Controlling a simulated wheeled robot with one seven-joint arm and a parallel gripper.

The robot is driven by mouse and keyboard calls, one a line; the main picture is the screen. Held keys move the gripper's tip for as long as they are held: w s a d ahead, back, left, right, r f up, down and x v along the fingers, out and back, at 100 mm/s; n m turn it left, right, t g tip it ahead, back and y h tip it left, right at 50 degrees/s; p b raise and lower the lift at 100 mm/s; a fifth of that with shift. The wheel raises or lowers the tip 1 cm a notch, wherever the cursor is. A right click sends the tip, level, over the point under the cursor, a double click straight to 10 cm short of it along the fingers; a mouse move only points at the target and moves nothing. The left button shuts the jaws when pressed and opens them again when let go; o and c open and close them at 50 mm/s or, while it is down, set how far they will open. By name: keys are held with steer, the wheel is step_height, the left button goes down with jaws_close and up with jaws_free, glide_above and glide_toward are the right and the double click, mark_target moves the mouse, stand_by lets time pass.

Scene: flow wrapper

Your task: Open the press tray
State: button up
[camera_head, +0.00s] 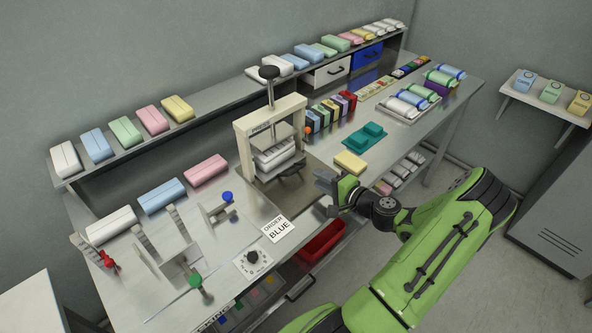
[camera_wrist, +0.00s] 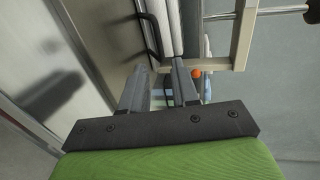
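The press (camera_head: 243,130) is a cream frame with a dark knob on top, standing on the bench. Its pale tray (camera_head: 272,160) sits inside the frame, with a dark handle (camera_head: 292,171) at the front. My gripper (camera_head: 319,180) is just right of and in front of the handle, apart from it in the head view. In the wrist view my gripper (camera_wrist: 160,70) has its two fingers spread, with nothing held between them. The dark handle (camera_wrist: 150,32) shows just beyond the fingertips, roughly in line with the gap. Contact cannot be told.
An order card (camera_head: 279,229) and a dial panel (camera_head: 253,259) lie in front of the press. A yellow block (camera_head: 350,162) and a teal tray (camera_head: 365,136) are to the right. Coloured boxes (camera_head: 331,110) stand behind. A red bin (camera_head: 322,242) is below the bench edge.

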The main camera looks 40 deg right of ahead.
mark_target(299, 168)
steer(key=x, duration=0.9)
steer(key=shift+w+f+b, duration=0.1)
steer(key=shift+w+b, duration=0.25)
steer(key=shift+w, duration=0.05)
steer(key=shift+c, duration=0.2)
jaws_close()
